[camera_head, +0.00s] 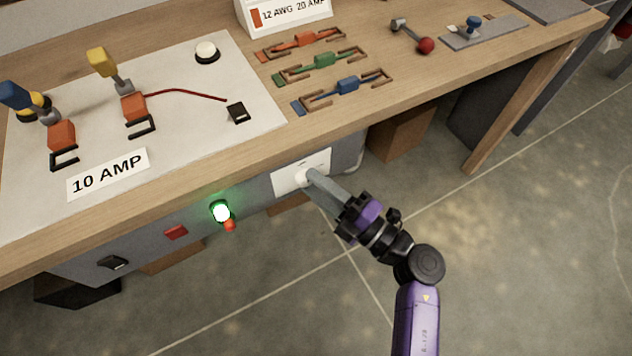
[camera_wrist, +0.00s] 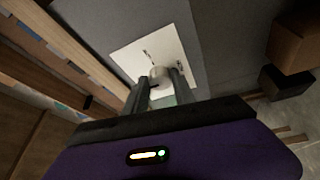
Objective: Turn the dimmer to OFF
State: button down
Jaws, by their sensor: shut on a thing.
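The dimmer is a pale round knob (camera_wrist: 159,76) on a white plate (camera_head: 287,181) on the grey front panel below the bench top. The plate also shows in the wrist view (camera_wrist: 128,55), with small dark marks too blurred to read. My gripper (camera_head: 310,178) reaches the knob from the lower right. In the wrist view its two fingers (camera_wrist: 158,90) stand on either side of the knob and are shut on it. In the head view the fingers hide part of the knob and plate. The knob's setting cannot be read.
A lit green lamp (camera_head: 221,211) with a red piece below it, a red switch (camera_head: 176,232) and a black switch (camera_head: 113,262) are on the panel to the left. The wooden bench top (camera_head: 330,135) overhangs above. Open floor lies in front.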

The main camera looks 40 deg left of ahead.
jog(key=shift+s+n, duration=0.1)
jog(key=shift+n, duration=0.3)
jog(key=c, duration=1)
grip_release()
jog(key=shift+c, duration=0.2)
jog(key=d+f, duration=0.1)
jog(key=d, duration=0.6)
jog(key=shift+d, duration=0.35)
